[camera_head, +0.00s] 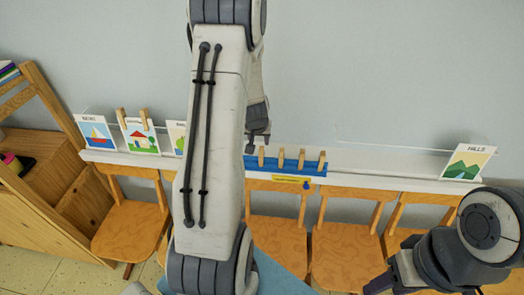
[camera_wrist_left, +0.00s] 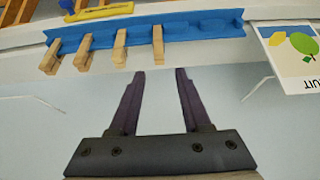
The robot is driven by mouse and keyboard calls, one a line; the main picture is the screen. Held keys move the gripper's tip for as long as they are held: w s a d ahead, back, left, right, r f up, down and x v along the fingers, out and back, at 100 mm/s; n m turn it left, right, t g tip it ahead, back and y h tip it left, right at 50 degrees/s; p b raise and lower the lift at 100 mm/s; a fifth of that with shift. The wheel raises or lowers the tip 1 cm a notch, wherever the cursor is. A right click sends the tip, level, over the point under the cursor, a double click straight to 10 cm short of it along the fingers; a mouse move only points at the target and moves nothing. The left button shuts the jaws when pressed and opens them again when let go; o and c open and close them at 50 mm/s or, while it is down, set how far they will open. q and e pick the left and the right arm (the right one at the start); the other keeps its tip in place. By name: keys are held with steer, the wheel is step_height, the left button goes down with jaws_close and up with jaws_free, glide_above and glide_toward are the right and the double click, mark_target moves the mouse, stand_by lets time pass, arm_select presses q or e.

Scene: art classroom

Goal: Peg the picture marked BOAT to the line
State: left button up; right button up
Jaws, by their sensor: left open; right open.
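The picture with a sailboat (camera_head: 95,133), its caption too small to read surely, stands at the far left of the white ledge with no peg on it. Several wooden pegs (camera_head: 282,158) stand in a row in a blue holder (camera_head: 313,168); they also show in the left wrist view (camera_wrist_left: 83,52). A thin pale line (camera_head: 410,148) shows faintly against the wall. My left gripper (camera_head: 257,135) is open and empty, close to the leftmost peg in the head view; its fingers also show in the wrist view (camera_wrist_left: 156,80). My right gripper (camera_head: 380,282) is low at the right, open.
A house picture (camera_head: 142,138) bears two pegs. Another picture (camera_head: 176,136) is partly hidden by my left arm; a fruit picture (camera_wrist_left: 290,55) shows in the wrist view. The HILLS picture (camera_head: 468,162) stands far right. Wooden chairs (camera_head: 345,250) line the ledge (camera_head: 390,182).

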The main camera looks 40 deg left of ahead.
mark_target(261, 150)
arm_select(q)
steer(key=b+x, duration=0.4)
steer(key=x, duration=0.6)
steer(key=shift+d+f+b, duration=0.15)
steer(key=shift+b, duration=0.25)
steer(key=shift+w+a+f, duration=0.2)
steer(key=shift+w+f, duration=0.1)
steer(key=shift+f, duration=0.25)
jaws_close()
steer(key=shift+r, duration=0.15)
steer(key=shift+r+p, duration=3.05)
steer(key=shift+p, duration=0.05)
